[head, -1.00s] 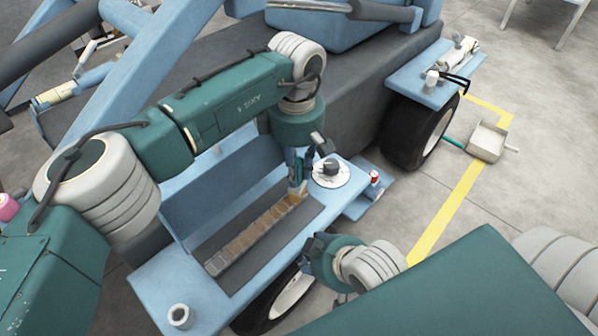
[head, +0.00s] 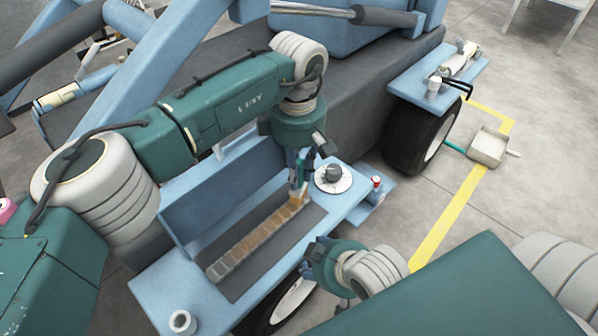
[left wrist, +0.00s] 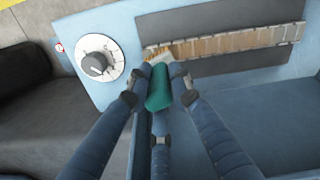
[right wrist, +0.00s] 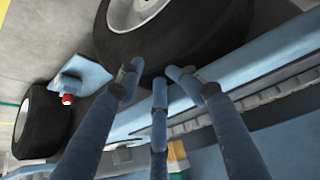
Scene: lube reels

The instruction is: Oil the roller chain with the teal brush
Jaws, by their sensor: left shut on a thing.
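The roller chain (head: 255,240) lies straight along a dark strip on the blue side step. It also shows in the left wrist view (left wrist: 235,42), brownish near the brush and greyer at its other end. My left gripper (head: 298,180) is shut on the teal brush (left wrist: 158,88). The brush's pale bristles (left wrist: 160,57) are at the chain's end nearest the dial; whether they press on it I cannot tell. My right gripper (head: 312,268) is at the step's outer edge. In the right wrist view its fingers (right wrist: 155,78) are spread and empty.
A round white dial with a dark knob (head: 333,178) stands beyond the chain's end. A small white cup (head: 182,321) stands at the near end of the step. A red-capped item (head: 376,183) sits on a low ledge. A tray (head: 488,146) lies on the floor.

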